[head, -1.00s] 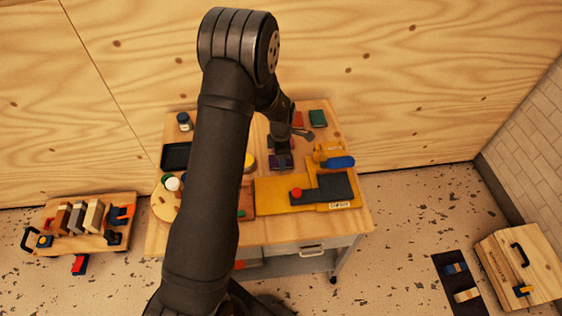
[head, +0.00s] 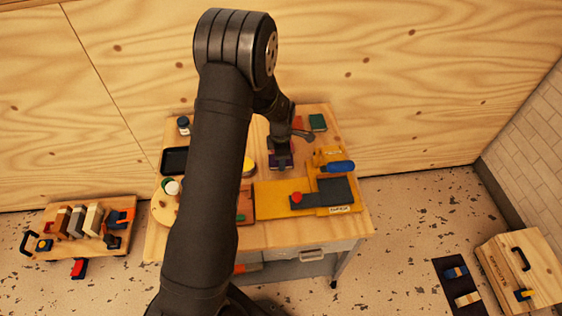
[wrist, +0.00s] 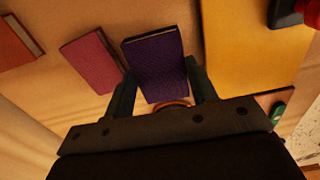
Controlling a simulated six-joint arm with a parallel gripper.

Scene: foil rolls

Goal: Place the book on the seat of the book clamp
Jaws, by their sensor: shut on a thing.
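My gripper (wrist: 159,70) is shut on a purple book (wrist: 154,52), with one finger on each side of it. In the head view, the gripper (head: 280,150) and the purple book (head: 280,162) are over the middle of the workbench, left of a yellow fixture. I cannot tell whether the book touches the bench. The fixture, which looks like the book clamp, has a yellow board (head: 270,207), a dark grey plate (head: 336,189), a red knob (head: 296,198) and a blue handle (head: 338,167). My arm hides part of the bench.
A pink-red book (wrist: 93,62) lies beside the purple one in the wrist view, and an orange-brown book (wrist: 16,43) is farther left. A green book (head: 317,122) is at the back of the bench. A black tray (head: 174,160) and a small jar (head: 183,123) are at the left.

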